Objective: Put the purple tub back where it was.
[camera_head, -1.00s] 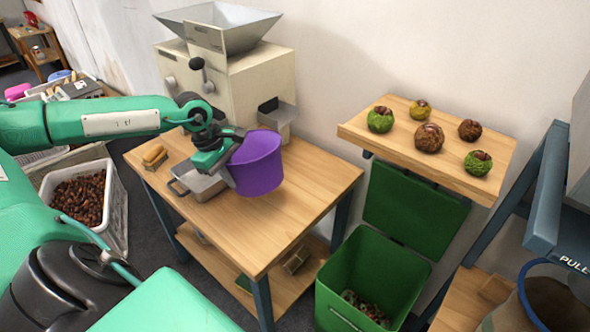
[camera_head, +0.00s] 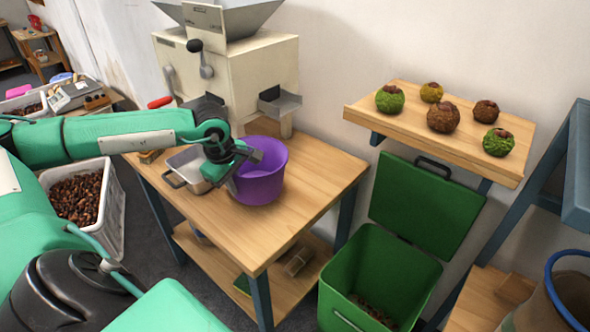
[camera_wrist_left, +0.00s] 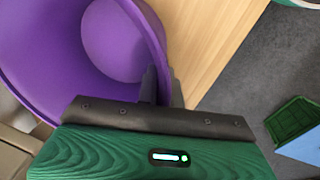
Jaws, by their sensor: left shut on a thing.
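The purple tub (camera_head: 262,178) is at the middle of the wooden table, just in front of the cream machine's spout; it looks upright and at or very near the tabletop. My left gripper (camera_head: 247,168) is shut on the tub's rim at its left side. In the left wrist view the fingers (camera_wrist_left: 160,88) pinch the wall of the tub (camera_wrist_left: 90,50), whose visible inside is empty. My right gripper is not in view.
The cream machine (camera_head: 225,80) with its hopper stands behind the tub. A metal pan (camera_head: 185,167) sits close to its left. The table's front right (camera_head: 300,210) is clear.

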